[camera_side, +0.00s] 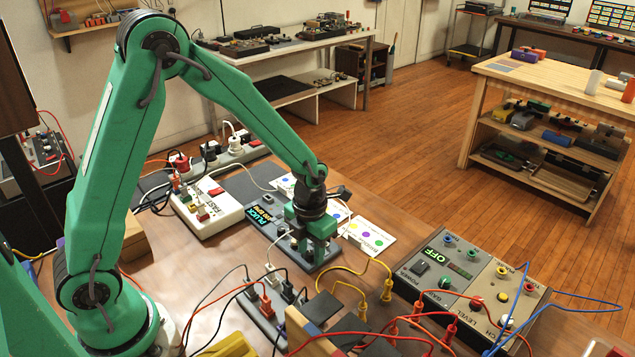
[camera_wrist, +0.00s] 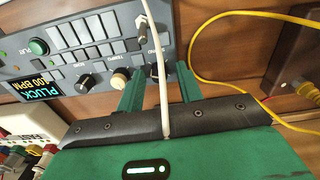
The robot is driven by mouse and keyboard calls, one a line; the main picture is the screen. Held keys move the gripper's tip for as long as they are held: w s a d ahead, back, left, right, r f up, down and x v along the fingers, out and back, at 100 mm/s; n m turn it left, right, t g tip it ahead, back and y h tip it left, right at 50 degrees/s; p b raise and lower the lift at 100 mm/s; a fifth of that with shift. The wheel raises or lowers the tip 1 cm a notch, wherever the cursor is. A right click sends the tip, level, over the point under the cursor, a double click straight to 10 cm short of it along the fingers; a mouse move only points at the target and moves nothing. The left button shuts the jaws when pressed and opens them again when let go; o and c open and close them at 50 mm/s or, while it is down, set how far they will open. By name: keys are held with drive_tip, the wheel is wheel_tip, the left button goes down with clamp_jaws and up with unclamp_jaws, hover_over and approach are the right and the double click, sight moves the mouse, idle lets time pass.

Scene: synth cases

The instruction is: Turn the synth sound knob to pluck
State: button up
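The synth is a dark grey box (camera_side: 245,191) on the table, its right part under my gripper (camera_side: 314,258). Its display (camera_wrist: 37,88) reads "PLUCK" and "100 BPM" in the wrist view. There the panel also shows a green round button (camera_wrist: 38,46), rows of grey keys, a black knob (camera_wrist: 84,80) and a cream knob (camera_wrist: 120,77).
A white box marked "FAST" (camera_side: 208,207) stands left of the synth. A power strip (camera_side: 262,318) with plugs and loose cables lies in front. A grey module reading "OFF" (camera_side: 465,283) is at right. Cards with coloured dots (camera_side: 368,238) lie behind the gripper.

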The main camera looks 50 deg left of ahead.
sight(310, 253)
drive_tip(key=shift+r, duration=0.15)
drive_tip(key=shift+r, duration=3.75)
drive_tip(key=shift+n, duration=0.3)
